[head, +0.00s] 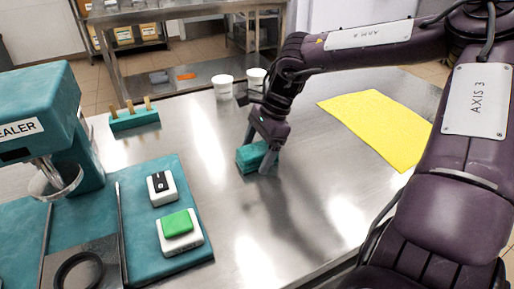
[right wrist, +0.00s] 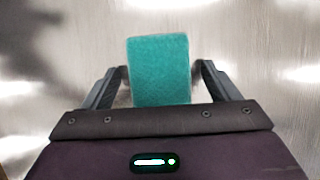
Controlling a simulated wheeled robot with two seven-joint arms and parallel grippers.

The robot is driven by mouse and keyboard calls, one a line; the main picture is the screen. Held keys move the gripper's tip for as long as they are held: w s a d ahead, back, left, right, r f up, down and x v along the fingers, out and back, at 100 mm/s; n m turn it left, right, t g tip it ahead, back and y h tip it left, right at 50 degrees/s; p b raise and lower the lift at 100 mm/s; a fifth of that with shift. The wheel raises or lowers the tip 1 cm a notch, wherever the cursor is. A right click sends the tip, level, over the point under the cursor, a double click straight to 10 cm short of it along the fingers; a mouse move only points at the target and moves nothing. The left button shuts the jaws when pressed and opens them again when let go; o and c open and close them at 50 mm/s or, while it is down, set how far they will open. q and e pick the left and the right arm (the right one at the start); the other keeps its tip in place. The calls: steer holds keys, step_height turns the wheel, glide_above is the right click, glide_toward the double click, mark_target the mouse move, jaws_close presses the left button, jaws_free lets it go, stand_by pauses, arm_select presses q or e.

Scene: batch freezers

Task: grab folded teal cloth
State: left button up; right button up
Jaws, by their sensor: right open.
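The folded teal cloth (head: 250,156) lies on the steel table in the middle of the head view. My right gripper (head: 262,160) is right over it, pointing down, and hides part of it. In the right wrist view the cloth (right wrist: 159,68) shows as a teal block between the two fingers of the right gripper (right wrist: 160,80). The fingers are open, one on each side, with a small gap visible to the cloth on the right. My left gripper is not in view.
A yellow cloth (head: 378,125) lies flat at the right. Two white cups (head: 223,87) stand behind the gripper. A teal holder with wooden sticks (head: 134,120) is at the back left. A teal sealer machine (head: 40,120) and a button box (head: 180,232) are at the left.

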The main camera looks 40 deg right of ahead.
steer(key=shift+f, duration=0.25)
stand_by(0.4)
steer(key=c, duration=1.1)
steer(key=shift+o, duration=0.2)
